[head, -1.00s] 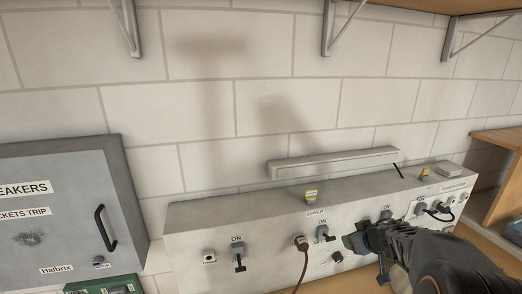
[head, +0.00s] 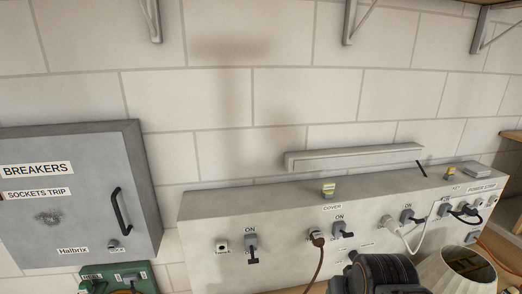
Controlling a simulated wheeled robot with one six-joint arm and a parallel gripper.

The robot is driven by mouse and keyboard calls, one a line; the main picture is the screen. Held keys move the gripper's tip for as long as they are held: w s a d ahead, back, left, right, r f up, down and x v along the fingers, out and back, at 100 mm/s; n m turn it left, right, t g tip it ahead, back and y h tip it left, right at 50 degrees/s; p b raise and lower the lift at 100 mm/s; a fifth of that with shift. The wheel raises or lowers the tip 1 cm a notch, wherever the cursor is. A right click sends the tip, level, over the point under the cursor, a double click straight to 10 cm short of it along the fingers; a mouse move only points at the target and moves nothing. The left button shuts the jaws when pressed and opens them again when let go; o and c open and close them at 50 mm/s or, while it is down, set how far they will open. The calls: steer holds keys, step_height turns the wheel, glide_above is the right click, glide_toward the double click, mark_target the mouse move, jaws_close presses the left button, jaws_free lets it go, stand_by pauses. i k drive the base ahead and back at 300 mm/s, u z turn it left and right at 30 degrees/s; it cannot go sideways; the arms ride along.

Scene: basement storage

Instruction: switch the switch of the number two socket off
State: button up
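The grey socket panel (head: 200,225) runs along the wall, with several sockets and lever switches marked ON. At its left, a switch (head: 251,243) has its dark lever hanging down, beside a small socket (head: 222,246) with no plug. The second switch from the left (head: 339,229) stands right of a brown plug (head: 317,238); its dark lever points toward the right. I cannot read socket numbers or firmly tell that lever's setting. A third switch (head: 407,214) is right of a white plug (head: 387,222). A dark part of my arm shows at the bottom; my gripper's fingers are not visible.
A grey breaker box (head: 75,215) with a black handle is at left, above a green box (head: 122,279). A pale ribbed cone-shaped thing (head: 455,270) is at bottom right. Brackets hang above.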

mark_target(345, 234)
steer(key=z, duration=0.15)
steer(key=k, duration=0.65)
steer(key=u, duration=1.05)
steer(key=i, duration=0.45)
steer(key=z, duration=0.05)
